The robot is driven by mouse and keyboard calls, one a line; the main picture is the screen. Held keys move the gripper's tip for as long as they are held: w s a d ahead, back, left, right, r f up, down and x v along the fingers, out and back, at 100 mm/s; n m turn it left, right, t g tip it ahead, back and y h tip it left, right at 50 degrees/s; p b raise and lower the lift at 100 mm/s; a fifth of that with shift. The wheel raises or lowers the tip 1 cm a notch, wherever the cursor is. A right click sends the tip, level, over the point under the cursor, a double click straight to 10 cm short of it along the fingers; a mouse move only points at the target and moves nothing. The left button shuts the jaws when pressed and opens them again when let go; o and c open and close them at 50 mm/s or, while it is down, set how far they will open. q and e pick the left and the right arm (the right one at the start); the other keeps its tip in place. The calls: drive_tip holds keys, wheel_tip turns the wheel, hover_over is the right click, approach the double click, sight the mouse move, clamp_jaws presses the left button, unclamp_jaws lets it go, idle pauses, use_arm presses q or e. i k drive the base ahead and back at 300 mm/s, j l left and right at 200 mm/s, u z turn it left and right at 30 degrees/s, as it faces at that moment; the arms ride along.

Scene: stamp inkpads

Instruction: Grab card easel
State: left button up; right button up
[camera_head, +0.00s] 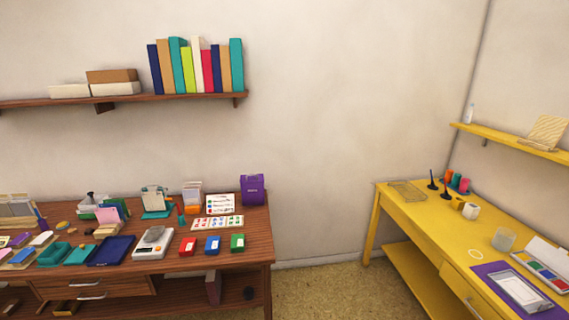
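Neither of my grippers is in view. I cannot tell for sure which thing is the card easel. A teal stand (157,213) with a pale upright panel stands on the brown desk (255,225), towards its back. A pale, tilted, striped stand (546,131) leans on the yellow wall shelf at the far right. A pink card (108,210) stands upright among small items left of the teal stand. All are small and far off, so their details are unclear.
The brown desk also holds a white scale (153,243), several coloured inkpads (213,245), a sticker sheet (219,222) and a purple box (252,189). A yellow table (430,220) stands at right. Bare floor (325,290) lies between them.

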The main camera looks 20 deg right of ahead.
sight(545, 134)
drive_tip(key=i, duration=1.25)
drive_tip(key=z, duration=3.85)
